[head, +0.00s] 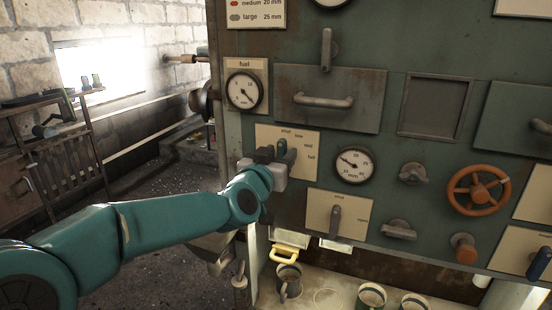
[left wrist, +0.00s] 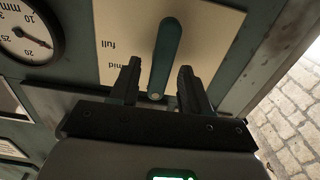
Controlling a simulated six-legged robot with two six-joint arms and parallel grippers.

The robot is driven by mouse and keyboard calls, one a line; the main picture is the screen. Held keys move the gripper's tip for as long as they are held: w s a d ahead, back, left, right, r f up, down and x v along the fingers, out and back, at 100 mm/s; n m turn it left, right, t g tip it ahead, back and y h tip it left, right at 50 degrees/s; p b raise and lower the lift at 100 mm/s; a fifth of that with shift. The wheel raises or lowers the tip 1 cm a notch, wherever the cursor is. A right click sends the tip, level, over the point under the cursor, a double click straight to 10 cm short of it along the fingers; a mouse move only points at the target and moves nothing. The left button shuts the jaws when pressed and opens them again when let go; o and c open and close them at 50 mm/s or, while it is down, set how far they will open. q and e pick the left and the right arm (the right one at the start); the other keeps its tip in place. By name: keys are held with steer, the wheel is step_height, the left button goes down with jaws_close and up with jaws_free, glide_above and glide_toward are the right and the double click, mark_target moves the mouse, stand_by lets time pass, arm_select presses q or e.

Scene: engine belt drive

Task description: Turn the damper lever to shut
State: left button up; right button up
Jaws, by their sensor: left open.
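A plate (head: 266,133) marked shut, low, mid and full is on the green panel, below the fuel gauge. A dark teal lever (head: 282,147) is mounted on it, partly hidden by my left gripper (head: 273,165). In the left wrist view the lever (left wrist: 166,55) lies between the two open fingers of my left gripper (left wrist: 157,85), with gaps on both sides. The words mid and full show to its left. Below it in the head view, a second plate (head: 318,208), marked shut, carries a grey lever (head: 336,222). My right gripper is out of view.
The fuel gauge (head: 244,90), a drawer handle (head: 323,101), another gauge (head: 354,164) and an orange handwheel (head: 479,190) stand out from the panel nearby. A yellow handle (head: 290,248) and several mugs are below. A floor area is open at left.

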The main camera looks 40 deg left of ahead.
arm_select(q)
steer(key=v, duration=1.6)
steer(key=shift+p, duration=0.35)
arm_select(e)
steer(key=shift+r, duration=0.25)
arm_select(q)
steer(key=shift+f, duration=0.1)
steer(key=shift+s, duration=0.1)
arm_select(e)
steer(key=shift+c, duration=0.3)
